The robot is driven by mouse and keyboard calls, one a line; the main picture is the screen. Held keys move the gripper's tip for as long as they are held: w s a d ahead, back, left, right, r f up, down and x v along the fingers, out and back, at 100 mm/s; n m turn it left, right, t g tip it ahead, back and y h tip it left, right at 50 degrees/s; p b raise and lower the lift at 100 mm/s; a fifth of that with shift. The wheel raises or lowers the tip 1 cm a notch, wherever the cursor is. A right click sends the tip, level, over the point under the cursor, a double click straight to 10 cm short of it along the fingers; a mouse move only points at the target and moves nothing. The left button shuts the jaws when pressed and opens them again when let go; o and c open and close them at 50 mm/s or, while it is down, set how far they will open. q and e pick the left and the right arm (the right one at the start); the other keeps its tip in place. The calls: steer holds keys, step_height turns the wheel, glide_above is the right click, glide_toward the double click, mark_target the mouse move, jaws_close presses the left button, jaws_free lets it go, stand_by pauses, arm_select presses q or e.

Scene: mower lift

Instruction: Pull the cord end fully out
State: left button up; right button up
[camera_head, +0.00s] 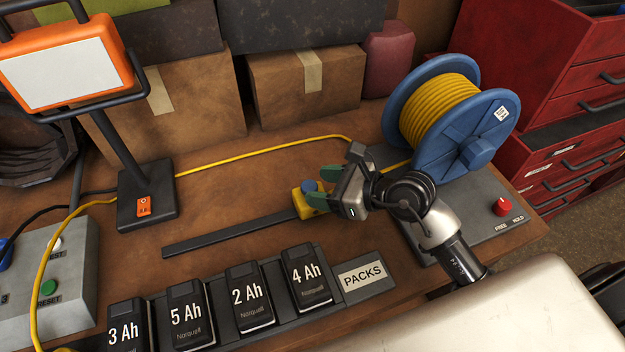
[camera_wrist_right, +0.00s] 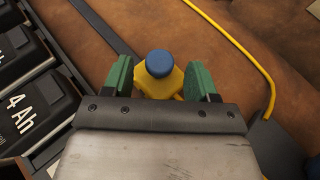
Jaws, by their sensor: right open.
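A yellow block with a blue round knob (camera_head: 309,187) sits at the right end of a dark flat rail (camera_head: 225,235) on the brown bench. The block also shows in the right wrist view (camera_wrist_right: 160,82). My right gripper (camera_head: 323,186) is open, its green fingers on either side of the block; I cannot tell whether they touch it. A yellow cord (camera_head: 255,151) runs from the blue reel (camera_head: 467,125) leftward behind the lamp and down the left side. Whether the block is the cord's end is unclear. My left gripper is out of view.
An orange work lamp (camera_head: 148,205) stands at left, beside a grey button box (camera_head: 62,305). Several black battery packs (camera_head: 250,300) line the front. A grey base with a red knob (camera_head: 502,207) lies right. Cardboard boxes (camera_head: 305,85) stand behind.

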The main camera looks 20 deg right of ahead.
steer(key=shift+x, duration=1)
steer(key=shift+w+a+f, duration=0.1)
steer(key=shift+w+a, duration=0.05)
steer(key=shift+c, duration=0.7)
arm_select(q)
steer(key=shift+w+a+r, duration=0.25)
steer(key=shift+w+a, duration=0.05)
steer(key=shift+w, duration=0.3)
arm_select(e)
jaws_close()
